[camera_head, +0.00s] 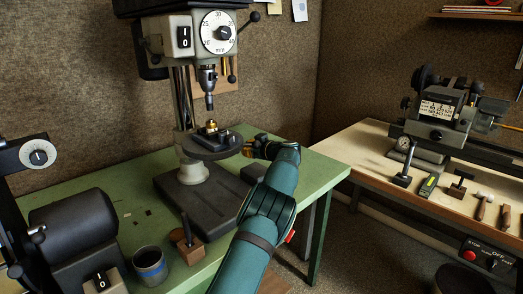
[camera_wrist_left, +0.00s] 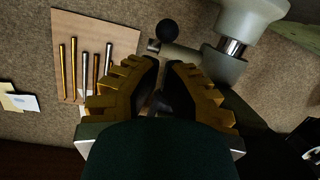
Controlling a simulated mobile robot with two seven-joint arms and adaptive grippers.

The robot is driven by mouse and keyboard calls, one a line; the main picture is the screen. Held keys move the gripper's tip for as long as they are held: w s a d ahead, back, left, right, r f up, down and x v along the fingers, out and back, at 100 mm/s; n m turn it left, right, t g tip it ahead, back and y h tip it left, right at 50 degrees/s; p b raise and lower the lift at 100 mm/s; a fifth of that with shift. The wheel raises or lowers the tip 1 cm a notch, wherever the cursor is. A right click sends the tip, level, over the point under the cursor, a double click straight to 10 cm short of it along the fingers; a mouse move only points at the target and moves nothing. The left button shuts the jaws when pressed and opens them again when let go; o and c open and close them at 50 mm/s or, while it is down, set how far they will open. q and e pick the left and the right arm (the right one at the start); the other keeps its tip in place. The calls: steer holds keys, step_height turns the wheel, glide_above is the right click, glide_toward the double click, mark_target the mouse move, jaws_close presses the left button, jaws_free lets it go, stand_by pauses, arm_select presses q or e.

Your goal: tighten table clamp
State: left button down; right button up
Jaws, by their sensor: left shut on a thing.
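The drill press (camera_head: 190,90) stands on the green bench, with its round dark table (camera_head: 205,153) partway up the column. A small dark vise with a brass piece (camera_head: 211,126) sits on that table. My left gripper (camera_head: 249,149) is at the right edge of the round table, with my teal arm behind it. The left wrist view shows its two brass-coloured fingers with dark pads (camera_wrist_left: 163,80) close together. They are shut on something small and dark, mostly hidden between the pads. I take it to be the table clamp's handle, but its shape is unclear. My right gripper is not in view.
A bench grinder (camera_head: 75,232), a blue-banded cup (camera_head: 149,266) and a wooden block (camera_head: 189,247) stand at the front left of the bench. A lathe (camera_head: 440,115) and hand tools occupy the right bench (camera_head: 365,150). A ball-ended lever (camera_wrist_left: 168,30) shows in the wrist view.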

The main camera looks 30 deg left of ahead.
arm_select(q)
steer(key=v, duration=0.7)
steer(key=shift+d, duration=0.15)
stand_by(0.3)
